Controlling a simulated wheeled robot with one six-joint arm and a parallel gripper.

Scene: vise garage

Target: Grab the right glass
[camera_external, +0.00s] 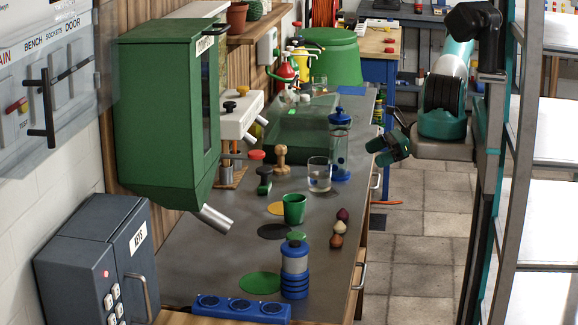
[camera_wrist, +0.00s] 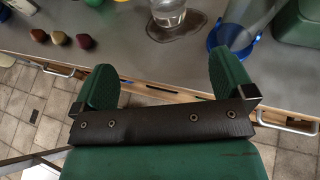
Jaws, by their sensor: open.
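A clear glass (camera_external: 319,177) with some liquid low in it stands upright on the grey bench, left of a blue-lidded press. In the wrist view the same glass (camera_wrist: 171,14) is cut by the top edge, beyond the gap between my fingers, with a dark wet-looking patch under it. Another clear glass-like vessel (camera_external: 319,84) stands farther back on the bench, small and hard to make out. My gripper (camera_external: 378,151) is open and empty, off the bench's right edge. In the wrist view my gripper's green fingers (camera_wrist: 162,62) are spread apart near the bench edge, short of the glass.
The blue-lidded press (camera_external: 341,145) stands close right of the glass. A green cup (camera_external: 294,209), small onion-like items (camera_external: 338,233) and a blue canister (camera_external: 295,268) are nearer the camera. A wooden-knobbed tamper (camera_external: 281,159) is left of the glass. Drawer handles (camera_external: 361,276) jut from the bench front.

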